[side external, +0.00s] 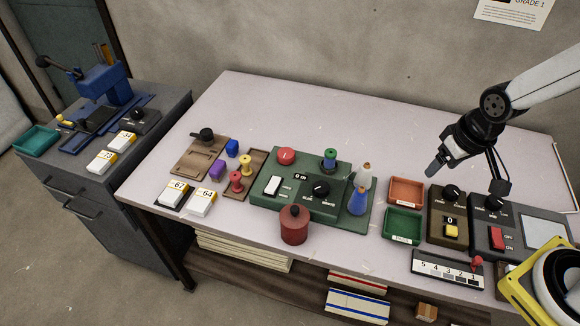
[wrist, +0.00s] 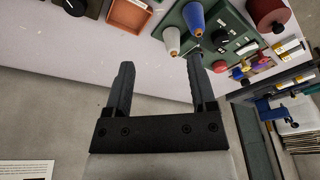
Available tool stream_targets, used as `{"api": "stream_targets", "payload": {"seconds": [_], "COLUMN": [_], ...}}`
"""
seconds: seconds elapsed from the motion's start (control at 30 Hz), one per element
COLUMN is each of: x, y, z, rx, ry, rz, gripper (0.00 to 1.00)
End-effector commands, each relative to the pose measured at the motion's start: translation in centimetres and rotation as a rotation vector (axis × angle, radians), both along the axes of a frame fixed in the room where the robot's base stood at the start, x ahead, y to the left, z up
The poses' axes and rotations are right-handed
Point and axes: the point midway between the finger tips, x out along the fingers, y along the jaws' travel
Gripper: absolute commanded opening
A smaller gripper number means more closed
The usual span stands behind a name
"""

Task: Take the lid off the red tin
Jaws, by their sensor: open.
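The red tin (side external: 294,229) stands upright near the front edge of the table, in front of the green control panel. In the wrist view the red tin (wrist: 270,12) is at the upper right, partly cut off by the frame edge. My gripper (side external: 437,168) is in the air over the right part of the table, well to the right of the tin. In the wrist view my gripper (wrist: 160,75) has its two fingers apart with nothing between them.
Behind the tin is the green panel (side external: 265,204) with knobs. The blue cone (side external: 359,203) and white cone (side external: 363,176) stand right of it. Orange (side external: 406,181) and green (side external: 402,238) trays lie farther right. The table's back area (side external: 300,110) is clear.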

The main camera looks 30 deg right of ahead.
Motion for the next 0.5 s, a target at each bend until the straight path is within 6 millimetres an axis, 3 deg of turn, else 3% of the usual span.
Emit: {"api": "stream_targets", "payload": {"seconds": [0.17,0.5], "x": [1.7,6.2], "y": [1.7,7.2], "z": [-0.4,-2.0], "rx": [0.072,0.289], "ry": [0.008,0.067], "rz": [-0.165,-0.694], "gripper": [0.72,0.72]}}
